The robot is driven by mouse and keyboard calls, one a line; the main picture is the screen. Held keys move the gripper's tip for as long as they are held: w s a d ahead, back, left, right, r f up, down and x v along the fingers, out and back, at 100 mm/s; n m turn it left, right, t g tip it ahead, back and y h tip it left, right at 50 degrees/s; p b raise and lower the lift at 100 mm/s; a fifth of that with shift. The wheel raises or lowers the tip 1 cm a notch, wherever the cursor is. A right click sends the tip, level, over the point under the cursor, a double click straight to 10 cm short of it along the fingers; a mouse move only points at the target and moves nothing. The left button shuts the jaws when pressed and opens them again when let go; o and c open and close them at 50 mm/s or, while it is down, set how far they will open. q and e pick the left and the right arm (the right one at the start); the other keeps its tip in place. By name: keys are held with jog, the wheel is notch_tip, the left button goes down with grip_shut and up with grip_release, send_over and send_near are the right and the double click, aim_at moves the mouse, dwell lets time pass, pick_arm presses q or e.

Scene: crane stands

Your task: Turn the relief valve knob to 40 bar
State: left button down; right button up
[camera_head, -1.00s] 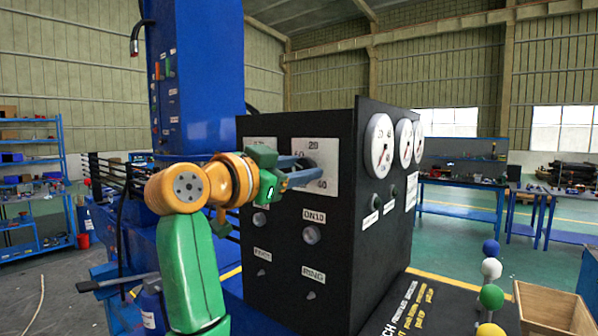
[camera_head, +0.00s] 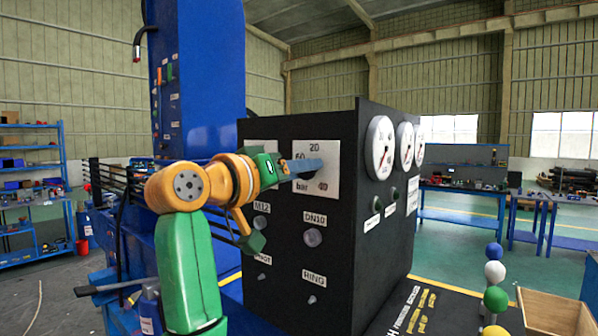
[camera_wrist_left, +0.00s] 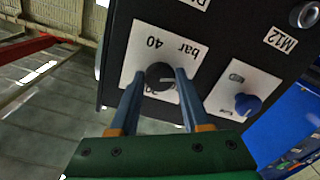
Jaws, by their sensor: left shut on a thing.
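The relief valve knob (camera_wrist_left: 160,77) is black and round, on a white dial plate on the panel's front. The plate (camera_head: 329,151) reads 20 at the top, 60 at the left, 40 at the lower right and "bar" at the lower left. My left gripper (camera_head: 318,170) reaches the plate from the left. In the left wrist view its two blue fingers (camera_wrist_left: 160,75) are on either side of the knob, shut on it. A light mark shows on the knob, but its exact setting is unclear. The fingers hide most of the knob in the head view.
A blue knob (camera_wrist_left: 247,103) sits on a neighbouring plate. The black panel box (camera_head: 270,290) has several small knobs below, including one under DN10 (camera_head: 312,237), and gauges (camera_head: 380,147) on its right side. Coloured balls (camera_head: 495,272) and a wooden box (camera_head: 550,312) stand at the right.

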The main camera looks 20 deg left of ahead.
pick_arm(q)
jog(key=shift+f+n, duration=0.1)
jog(key=shift+n, duration=0.4)
jog(key=shift+c, duration=1.8)
grip_release()
jog(key=shift+w+d, duration=0.1)
jog(key=shift+w, duration=0.05)
jog(key=b+v, duration=0.3)
jog(key=shift+f, duration=0.35)
jog(key=v, duration=0.1)
jog(key=b+v, duration=0.1)
jog(key=v, duration=0.2)
jog(key=shift+r+b, duration=0.4)
